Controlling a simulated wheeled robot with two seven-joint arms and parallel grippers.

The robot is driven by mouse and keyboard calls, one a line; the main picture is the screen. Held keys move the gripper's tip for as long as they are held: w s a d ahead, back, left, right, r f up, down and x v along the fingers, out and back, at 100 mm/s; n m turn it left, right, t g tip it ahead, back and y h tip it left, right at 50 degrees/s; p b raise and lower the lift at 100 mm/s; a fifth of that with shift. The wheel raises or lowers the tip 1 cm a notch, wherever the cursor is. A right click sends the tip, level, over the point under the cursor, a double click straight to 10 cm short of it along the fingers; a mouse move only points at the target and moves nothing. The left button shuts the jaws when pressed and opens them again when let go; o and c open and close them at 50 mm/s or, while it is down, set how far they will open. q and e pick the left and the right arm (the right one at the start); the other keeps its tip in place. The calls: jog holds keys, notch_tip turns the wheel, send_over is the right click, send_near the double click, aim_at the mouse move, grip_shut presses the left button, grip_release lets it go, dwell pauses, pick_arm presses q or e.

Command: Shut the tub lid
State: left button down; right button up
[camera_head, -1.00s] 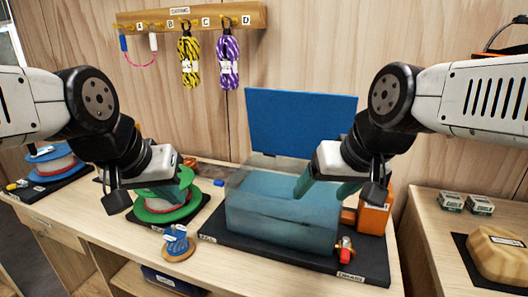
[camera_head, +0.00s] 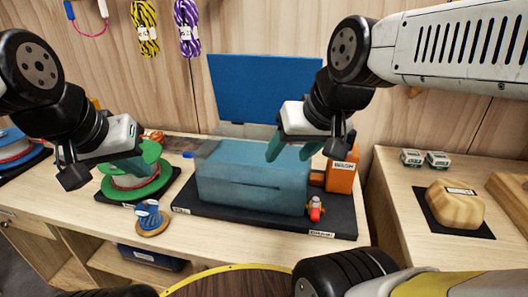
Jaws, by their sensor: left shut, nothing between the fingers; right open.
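The clear bluish tub (camera_head: 250,190) stands on a black mat (camera_head: 330,222) on the bench. Its blue lid (camera_head: 262,85) stands upright, open, along the tub's back edge. My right gripper (camera_head: 291,152) is open, with teal fingers pointing down over the tub's right part, in front of the lid's lower right corner. It holds nothing, and I cannot tell if it touches the tub. My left gripper (camera_head: 128,165) is shut and empty, left of the tub in front of the green spool (camera_head: 150,178). Its fingers are hard to make out against the spool.
Rope coils (camera_head: 188,28) hang on the wall. A side bench holds a tan block (camera_head: 455,205).

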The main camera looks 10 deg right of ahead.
jog(key=c, duration=0.4)
jog(key=shift+w+r, duration=0.2)
jog(key=c, duration=0.3)
jog(key=w+r, duration=0.4)
jog(key=w, duration=0.1)
jog(key=w+d+r+m+h, duration=0.1)
jog(key=w+r, duration=0.2)
jog(key=w, duration=0.2)
jog(key=w+d+r+h, duration=0.1)
jog(key=w+r, duration=0.3)
jog(key=w, duration=0.1)
jog(key=shift+r+m, duration=0.3)
grip_shut()
jog(key=w+a+r+m+t+h, duration=0.1)
jog(key=w+r+m+h, duration=0.1)
jog(key=w+r, duration=0.45)
jog(key=w+a+r+m+t+h, duration=0.1)
jog(key=w+r+m+h, duration=0.15)
jog(key=w, duration=0.75)
jog(key=x, duration=1)
jog(key=shift+s+a+f+n+y, duration=0.3)
jog(key=shift+s+a, duration=0.15)
jog(key=shift+s, duration=0.3)
jog(key=shift+s+a+f+n+y, duration=0.15)
jog(key=shift+s+a+f, duration=0.15)
jog(key=shift+s+a, duration=0.35)
